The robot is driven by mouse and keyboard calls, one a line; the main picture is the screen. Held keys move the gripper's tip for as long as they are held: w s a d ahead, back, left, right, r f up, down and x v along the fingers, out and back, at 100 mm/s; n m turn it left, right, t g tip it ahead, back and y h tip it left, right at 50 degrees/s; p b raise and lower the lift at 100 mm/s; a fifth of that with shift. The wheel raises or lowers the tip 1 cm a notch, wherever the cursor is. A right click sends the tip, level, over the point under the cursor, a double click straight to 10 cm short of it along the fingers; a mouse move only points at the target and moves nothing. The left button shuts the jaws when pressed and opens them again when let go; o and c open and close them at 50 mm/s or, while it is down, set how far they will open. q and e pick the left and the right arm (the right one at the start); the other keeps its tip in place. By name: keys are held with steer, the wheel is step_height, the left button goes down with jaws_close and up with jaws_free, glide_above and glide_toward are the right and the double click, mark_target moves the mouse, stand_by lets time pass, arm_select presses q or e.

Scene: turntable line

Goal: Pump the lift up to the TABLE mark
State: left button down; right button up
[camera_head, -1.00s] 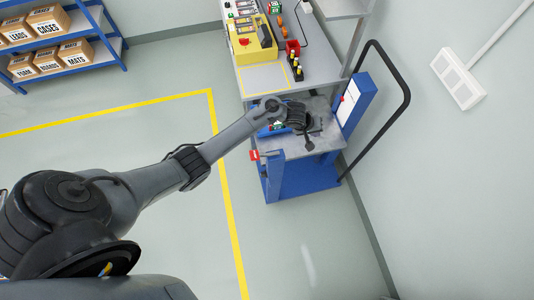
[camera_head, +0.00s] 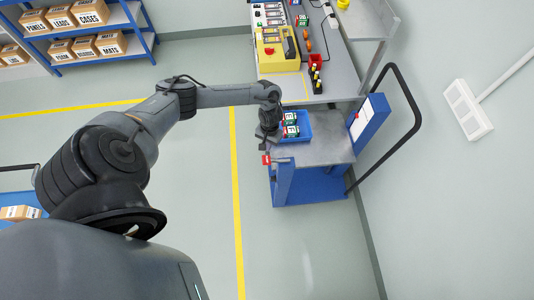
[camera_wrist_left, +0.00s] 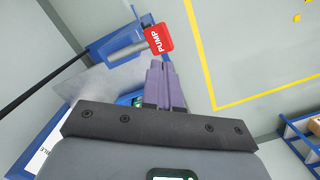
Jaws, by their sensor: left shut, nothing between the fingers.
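The lift is a blue cart with a grey top (camera_head: 325,153), standing at the near end of the workbench in the head view. Its red pump handle (camera_head: 266,160) sticks out at the lift's left edge. In the wrist view the red pad (camera_wrist_left: 159,39) reads PUMP, on a grey bar. My left gripper (camera_head: 265,142) points down just beside the red pad; in the wrist view its shut, empty fingers (camera_wrist_left: 157,68) end just short of the pad. I cannot tell whether they touch. A white label (camera_head: 357,127) on the blue post is too small to read. My right gripper is out of view.
A blue tray (camera_head: 304,135) with several small boxes sits on the lift top. The workbench (camera_head: 325,85) with a yellow unit stands behind. A black push handle (camera_head: 413,105) rises at the right. The floor left of the lift is clear.

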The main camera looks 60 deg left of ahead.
mark_target(267, 159)
arm_select(q)
steer(key=shift+d, duration=0.1)
stand_by(0.3)
steer(key=shift+f, duration=0.65)
step_height(267, 159, down, 5)
steer(key=b, duration=0.3)
steer(key=shift+s+d+r, duration=0.1)
steer(key=shift+s+d, duration=0.05)
steer(key=shift+f+b, duration=0.45)
steer(key=shift+b, duration=0.1)
